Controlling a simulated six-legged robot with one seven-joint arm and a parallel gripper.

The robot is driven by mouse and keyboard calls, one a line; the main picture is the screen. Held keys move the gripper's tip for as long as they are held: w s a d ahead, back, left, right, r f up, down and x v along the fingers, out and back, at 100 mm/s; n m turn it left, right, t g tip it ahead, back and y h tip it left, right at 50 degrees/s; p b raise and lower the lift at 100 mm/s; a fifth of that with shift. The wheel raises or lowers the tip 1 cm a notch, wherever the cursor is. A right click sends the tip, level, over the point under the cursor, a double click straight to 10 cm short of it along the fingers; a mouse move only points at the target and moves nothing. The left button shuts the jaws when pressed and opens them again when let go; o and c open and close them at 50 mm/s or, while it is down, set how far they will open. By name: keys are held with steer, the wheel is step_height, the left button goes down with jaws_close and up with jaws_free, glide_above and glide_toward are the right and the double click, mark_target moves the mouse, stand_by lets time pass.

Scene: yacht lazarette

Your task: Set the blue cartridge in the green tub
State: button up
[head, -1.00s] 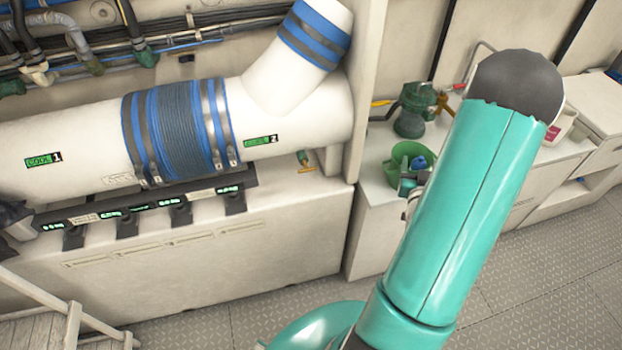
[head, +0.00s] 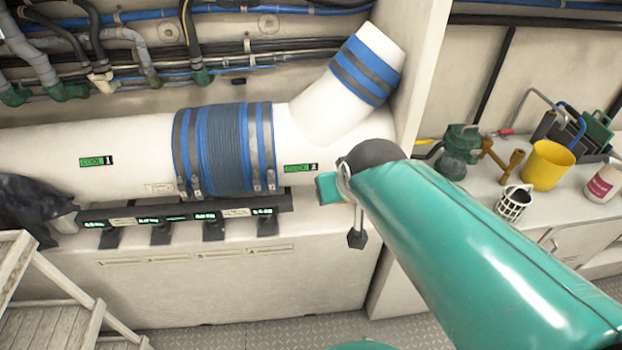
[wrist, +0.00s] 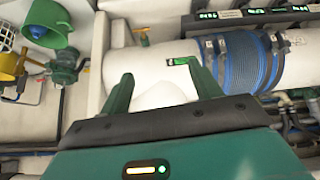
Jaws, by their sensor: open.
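The green tub (wrist: 48,20) shows at the upper left of the wrist view, tilted in the picture. A small blue thing (wrist: 38,31), likely the blue cartridge, shows at the tub's opening. The view is too small to tell how deep it sits. In the head view my arm hides the tub and the blue thing. My gripper (wrist: 163,89) is open and empty in the wrist view, with a wide gap between its fingers. It is apart from the tub, in front of the white pipe.
The white pipe (head: 130,146) with a blue-banded sleeve (head: 224,150) runs along the left. On the right counter stand a green pump (head: 461,150), a yellow bucket (head: 550,165), a white basket (head: 513,203) and a white bottle (head: 603,184). Wooden steps (head: 60,310) stand at lower left.

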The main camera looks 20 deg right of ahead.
steer(key=s+a+r+n+g+y, duration=0.1)
steer(key=s+a+r, duration=0.1)
steer(key=s+a, duration=0.3)
steer(key=shift+s+g, duration=0.3)
steer(key=shift+s, duration=0.8)
